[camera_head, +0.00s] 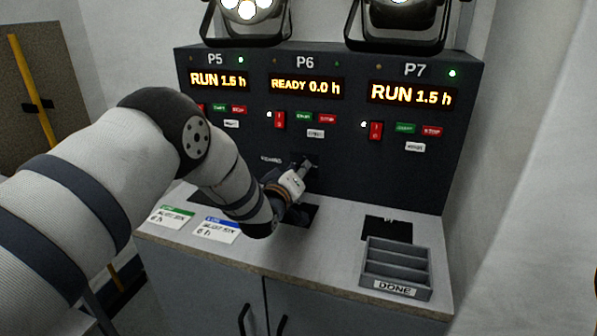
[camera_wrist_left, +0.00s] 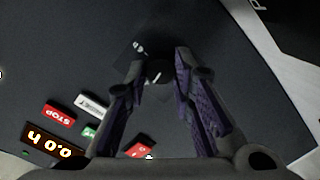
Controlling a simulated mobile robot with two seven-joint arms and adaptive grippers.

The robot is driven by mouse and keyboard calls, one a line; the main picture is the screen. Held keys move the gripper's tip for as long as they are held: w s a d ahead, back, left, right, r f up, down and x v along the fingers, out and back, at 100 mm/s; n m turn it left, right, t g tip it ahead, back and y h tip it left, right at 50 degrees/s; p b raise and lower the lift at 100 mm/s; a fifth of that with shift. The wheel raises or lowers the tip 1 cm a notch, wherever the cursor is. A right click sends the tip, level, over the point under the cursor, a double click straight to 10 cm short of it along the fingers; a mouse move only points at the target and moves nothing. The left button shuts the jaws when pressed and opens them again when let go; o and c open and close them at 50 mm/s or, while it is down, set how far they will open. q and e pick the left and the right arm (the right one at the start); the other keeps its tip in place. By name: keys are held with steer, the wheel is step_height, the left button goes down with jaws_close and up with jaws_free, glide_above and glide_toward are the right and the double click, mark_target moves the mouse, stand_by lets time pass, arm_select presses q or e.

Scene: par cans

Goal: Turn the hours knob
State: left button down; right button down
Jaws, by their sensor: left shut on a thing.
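The hours knob (camera_wrist_left: 157,74) is a small dark round knob with a light pointer mark, on the dark panel (camera_head: 460,120) below the P6 controls. My left gripper (camera_wrist_left: 159,66) is shut on it, with one finger on each side. In the head view my left gripper (camera_head: 307,166) reaches the panel and mostly hides the knob. The P6 display (camera_head: 306,87) reads READY 0.0 h. My right gripper is in neither view.
The P5 display (camera_head: 219,81) and P7 display (camera_head: 411,95) both read RUN 1.5 h. Red switches and green, red and white buttons sit above the knob. A grey DONE tray (camera_head: 396,291) and two labelled cards (camera_head: 216,230) are on the counter.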

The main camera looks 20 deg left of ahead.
arm_select(q)
steer(key=m+y, duration=0.1)
steer(key=m, duration=0.4)
steer(key=shift+m, duration=0.4)
steer(key=m, duration=0.5)
steer(key=shift+d+t+y, duration=0.15)
steer(key=shift+t+y, duration=0.15)
steer(key=shift+y, duration=0.1)
steer(key=m+b, duration=0.1)
steer(key=m, duration=0.3)
steer(key=shift+f, duration=0.1)
steer(key=shift+m+t, duration=0.3)
steer(key=shift+m, duration=1.3)
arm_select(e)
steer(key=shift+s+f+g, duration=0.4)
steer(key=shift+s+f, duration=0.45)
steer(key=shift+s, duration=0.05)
arm_select(q)
steer(key=c, duration=1.4)
jaws_free()
steer(key=shift+o, duration=0.2)
